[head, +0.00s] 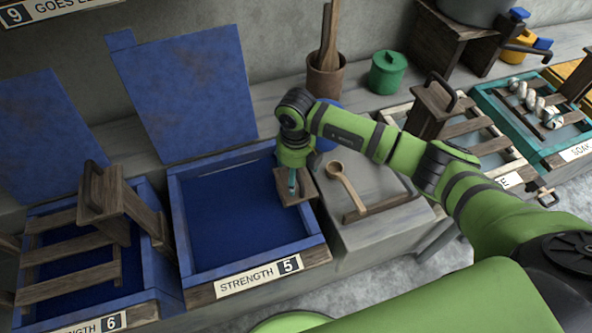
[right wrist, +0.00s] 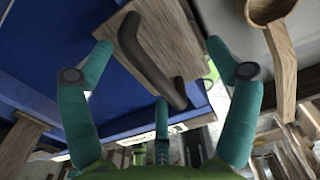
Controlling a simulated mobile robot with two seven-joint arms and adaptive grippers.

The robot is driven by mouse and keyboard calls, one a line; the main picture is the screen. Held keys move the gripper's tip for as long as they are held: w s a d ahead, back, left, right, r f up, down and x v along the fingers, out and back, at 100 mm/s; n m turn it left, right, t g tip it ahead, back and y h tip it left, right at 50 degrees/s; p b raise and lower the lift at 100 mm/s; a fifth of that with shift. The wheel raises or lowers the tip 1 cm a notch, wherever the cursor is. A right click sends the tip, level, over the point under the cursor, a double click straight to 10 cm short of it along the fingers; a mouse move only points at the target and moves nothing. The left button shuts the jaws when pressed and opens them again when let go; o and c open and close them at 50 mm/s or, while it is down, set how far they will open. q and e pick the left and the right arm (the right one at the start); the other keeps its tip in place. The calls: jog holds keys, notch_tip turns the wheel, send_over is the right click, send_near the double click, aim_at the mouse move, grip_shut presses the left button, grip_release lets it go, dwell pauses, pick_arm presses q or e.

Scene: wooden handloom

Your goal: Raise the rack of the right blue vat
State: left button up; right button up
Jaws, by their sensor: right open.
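The right blue vat (head: 174,228), labelled STRENGTH 5, holds dark blue liquid. Its rack shows as a wooden post top (head: 297,192) at the vat's right side; the rest of the rack is hidden in the liquid. My right gripper (head: 292,182) points down at this post top. In the right wrist view, the dark curved handle (right wrist: 148,60) on the wooden post top (right wrist: 170,32) lies between the spread teal fingers of my right gripper (right wrist: 158,62). The fingers are open and not closed on the handle. My left gripper is not in view.
The left blue vat (head: 168,270), labelled 6, has its wooden rack (head: 75,245) above the liquid. Blue lids (head: 185,95) lean on the wall behind. A wooden ladle (head: 345,185) lies on the grey ledge to the right. A green pot (head: 387,72) stands behind.

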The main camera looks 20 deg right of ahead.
jog(key=shift+r, duration=0.1)
grip_shut()
